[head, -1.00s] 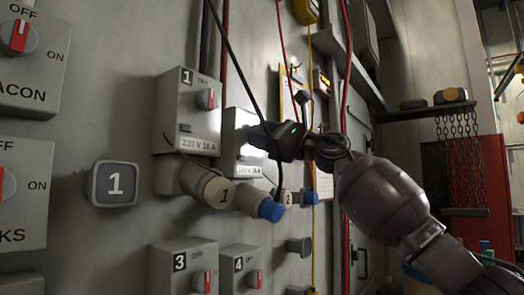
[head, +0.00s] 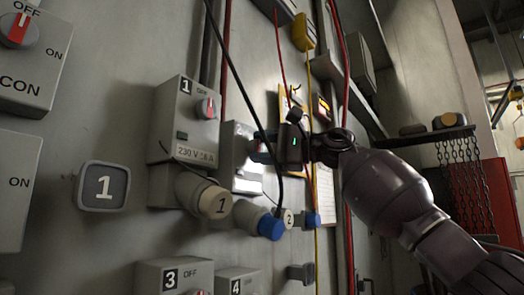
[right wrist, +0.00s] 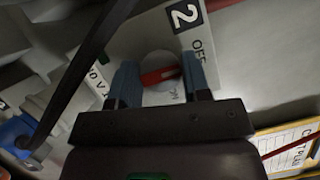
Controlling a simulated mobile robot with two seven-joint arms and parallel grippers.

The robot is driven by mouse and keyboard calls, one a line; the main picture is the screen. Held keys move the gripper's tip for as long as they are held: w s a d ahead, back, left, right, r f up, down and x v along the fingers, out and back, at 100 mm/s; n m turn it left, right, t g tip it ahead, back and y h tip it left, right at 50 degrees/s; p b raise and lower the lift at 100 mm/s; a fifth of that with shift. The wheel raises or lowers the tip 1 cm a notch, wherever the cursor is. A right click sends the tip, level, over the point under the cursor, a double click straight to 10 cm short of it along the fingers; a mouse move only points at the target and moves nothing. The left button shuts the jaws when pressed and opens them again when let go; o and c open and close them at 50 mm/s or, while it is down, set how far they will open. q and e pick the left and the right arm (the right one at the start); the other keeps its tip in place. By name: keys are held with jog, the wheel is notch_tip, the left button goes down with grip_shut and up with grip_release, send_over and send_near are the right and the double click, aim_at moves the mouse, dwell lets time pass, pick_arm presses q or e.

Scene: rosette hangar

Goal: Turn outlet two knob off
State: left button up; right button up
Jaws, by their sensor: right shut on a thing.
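The outlet two box (head: 242,181) is grey and stands on the wall right of outlet one. The right wrist view shows its dark 2 label (right wrist: 185,17) and the word OFF. Its knob (right wrist: 160,76), a red bar on a pale round dial, sits between the two blue-grey fingers of my right gripper (right wrist: 160,84). The gripper is shut on the knob. In the head view my right gripper (head: 262,147) reaches in from the right and hides the knob. The red bar lies nearly crosswise between the fingers. My left gripper is not in view.
Outlet one (head: 185,120) stands just left, with its own red knob. A black cable (head: 235,75) hangs close in front of outlet two. A blue-ended plug (head: 270,227) juts out below. Outlets three (head: 172,277) and four (head: 238,282) are lower down.

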dwell(0.6)
jog(key=o, duration=0.9)
jog(key=shift+d, duration=0.1)
jog(key=v, duration=1)
jog(key=shift+d, duration=0.3)
